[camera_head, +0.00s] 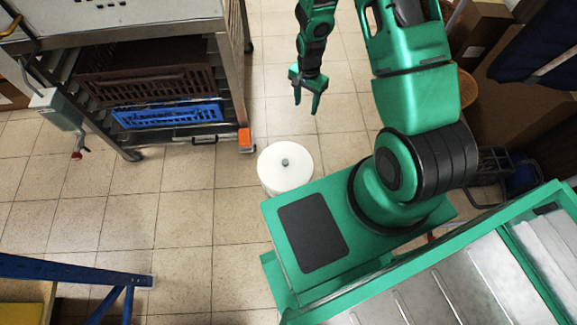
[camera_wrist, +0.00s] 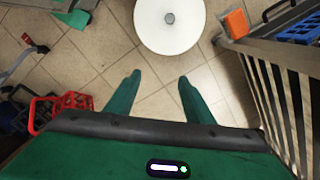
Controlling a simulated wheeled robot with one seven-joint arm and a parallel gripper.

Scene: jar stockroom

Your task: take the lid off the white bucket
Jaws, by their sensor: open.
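The white bucket (camera_head: 285,182) stands on the tiled floor beside my green base in the head view. Its round white lid (camera_head: 272,163) is on it, with a small grey knob (camera_head: 285,162) at the centre. In the wrist view the lid (camera_wrist: 150,38) is at the top middle, with its grey knob (camera_wrist: 170,18) in plain sight; the lid hides most of the bucket's body there. My gripper (camera_head: 308,100) is open and empty, above and behind the bucket in the head view. In the wrist view its two green fingers (camera_wrist: 157,80) are apart, with only floor between them.
A metal rack (camera_head: 232,75) with a brown crate (camera_head: 140,87) and a blue crate (camera_head: 165,113) stands left of the bucket. Cardboard boxes (camera_head: 478,25) are at the upper right. A red basket (camera_wrist: 60,104) shows in the wrist view. Tiled floor left of the bucket is clear.

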